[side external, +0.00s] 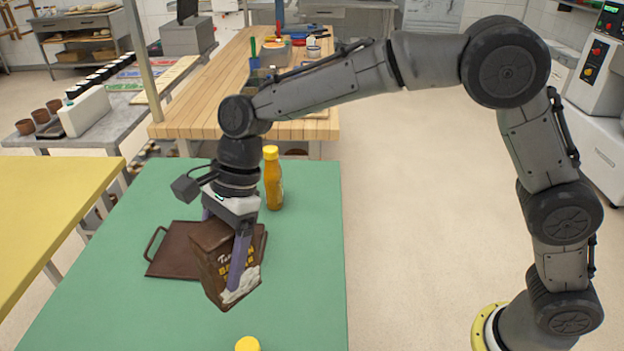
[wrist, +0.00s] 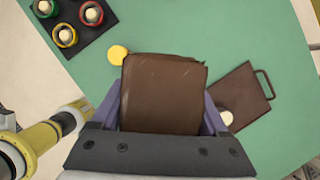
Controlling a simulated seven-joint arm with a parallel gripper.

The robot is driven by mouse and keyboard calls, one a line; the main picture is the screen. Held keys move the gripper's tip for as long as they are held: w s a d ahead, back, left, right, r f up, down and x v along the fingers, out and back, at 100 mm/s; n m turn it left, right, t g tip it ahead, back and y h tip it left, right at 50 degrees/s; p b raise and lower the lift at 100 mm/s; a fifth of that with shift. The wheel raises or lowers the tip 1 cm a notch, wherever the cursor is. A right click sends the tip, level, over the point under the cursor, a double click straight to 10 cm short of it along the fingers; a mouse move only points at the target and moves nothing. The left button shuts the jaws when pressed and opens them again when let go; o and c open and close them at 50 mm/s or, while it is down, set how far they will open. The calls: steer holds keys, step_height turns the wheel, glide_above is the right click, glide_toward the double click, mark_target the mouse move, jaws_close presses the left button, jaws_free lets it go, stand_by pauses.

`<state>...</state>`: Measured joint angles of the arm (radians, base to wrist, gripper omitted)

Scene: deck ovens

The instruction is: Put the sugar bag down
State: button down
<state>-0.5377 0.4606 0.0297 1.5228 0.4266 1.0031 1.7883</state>
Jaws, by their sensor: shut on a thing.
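The sugar bag (side external: 213,268) is dark brown with printed lettering and a pale patch low on its side. My gripper (side external: 228,262) is shut on it, with one finger along the near side and the other mostly hidden behind the bag. The bag is tilted in the side view, in front of a flat brown board with a handle (side external: 170,258). In the wrist view the bag (wrist: 163,92) fills the space between the fingers, and the board (wrist: 240,95) lies to its right. I cannot tell whether the bag's bottom touches the green table (side external: 310,270).
An amber bottle with a yellow cap (side external: 273,180) stands behind my gripper. Another yellow cap (side external: 247,344) shows at the front edge of view. A dark tray with red and green rings (wrist: 85,45) sits top left in the wrist view. The table's right side is clear.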

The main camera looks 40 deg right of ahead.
steer(key=w+d+m+t+h, duration=0.15)
steer(key=w+d+m, duration=0.5)
steer(key=d, duration=0.75)
steer(key=w+d+m+t, duration=0.3)
steer(key=w+d+m, duration=0.4)
steer(key=d, duration=0.8)
steer(key=d+r+m+h, duration=0.1)
steer(key=d, duration=1.1)
steer(key=shift+w+d+f, duration=0.4)
steer(key=shift+w+f, duration=1.7)
steer(key=shift+w, duration=0.35)
steer(key=shift+w+d+f, duration=0.4)
steer(key=shift+w+f, duration=1.75)
steer(key=shift+w, duration=0.25)
steer(key=shift+w+d+f, duration=0.4)
steer(key=shift+w+f, duration=1.7)
steer(key=shift+w, duration=0.35)
steer(key=shift+f, duration=0.1)
jaws_free()
steer(key=shift+s+f, duration=0.15)
steer(key=shift+f, duration=0.2)
